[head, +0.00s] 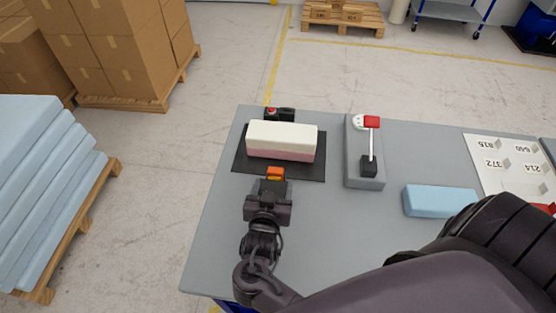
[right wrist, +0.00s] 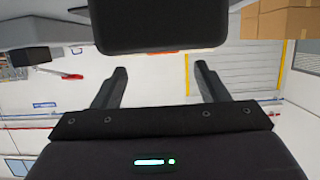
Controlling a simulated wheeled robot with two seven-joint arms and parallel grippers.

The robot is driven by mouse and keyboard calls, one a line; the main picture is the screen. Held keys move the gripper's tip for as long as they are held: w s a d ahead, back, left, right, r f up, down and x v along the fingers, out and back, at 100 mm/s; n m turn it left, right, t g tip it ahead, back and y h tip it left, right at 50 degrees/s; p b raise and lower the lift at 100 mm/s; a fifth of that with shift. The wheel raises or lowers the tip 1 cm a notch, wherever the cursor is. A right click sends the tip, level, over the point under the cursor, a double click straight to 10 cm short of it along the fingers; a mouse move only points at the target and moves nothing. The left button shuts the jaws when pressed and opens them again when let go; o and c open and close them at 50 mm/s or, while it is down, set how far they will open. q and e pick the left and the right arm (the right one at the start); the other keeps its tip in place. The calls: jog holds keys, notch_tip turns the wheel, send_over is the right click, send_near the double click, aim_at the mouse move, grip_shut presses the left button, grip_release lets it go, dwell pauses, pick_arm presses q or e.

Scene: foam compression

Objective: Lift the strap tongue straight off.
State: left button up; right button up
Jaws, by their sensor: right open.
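A foam block (head: 281,139), cream above and pink below, lies on a black mat (head: 313,173) on the grey table. A small orange piece (head: 275,173) sits at the mat's front edge, in front of the foam; I cannot tell if it is the strap tongue. My right gripper (head: 270,188) is just in front of this piece, and I cannot tell if they touch. In the right wrist view the two fingers (right wrist: 160,84) are apart with nothing seen between them. A small black part with a red top (head: 279,114) stands behind the foam. My left gripper is out of view.
A grey fixture (head: 364,178) with a red-tipped lever stands right of the mat. A blue foam block (head: 438,201) and a white numbered board (head: 480,149) lie farther right. The table (head: 330,230) is bare front of centre. My right arm covers the lower right.

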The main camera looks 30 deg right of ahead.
aim_at(275, 171)
jog(key=shift+w+d+r, duration=0.1)
jog(key=shift+w+d, duration=0.05)
jog(key=shift+w, duration=0.1)
jog(key=shift+w+d+p, duration=0.45)
jog(key=shift+w+p, duration=0.35)
jog(key=shift+p, duration=0.1)
jog(key=x, duration=0.2)
jog(key=p+x, duration=0.1)
jog(key=x, duration=0.1)
jog(key=shift+w+f, duration=0.1)
jog(key=shift+f, duration=0.4)
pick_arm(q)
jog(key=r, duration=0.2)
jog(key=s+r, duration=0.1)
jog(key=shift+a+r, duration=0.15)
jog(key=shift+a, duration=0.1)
pick_arm(e)
jog(key=c, duration=1.1)
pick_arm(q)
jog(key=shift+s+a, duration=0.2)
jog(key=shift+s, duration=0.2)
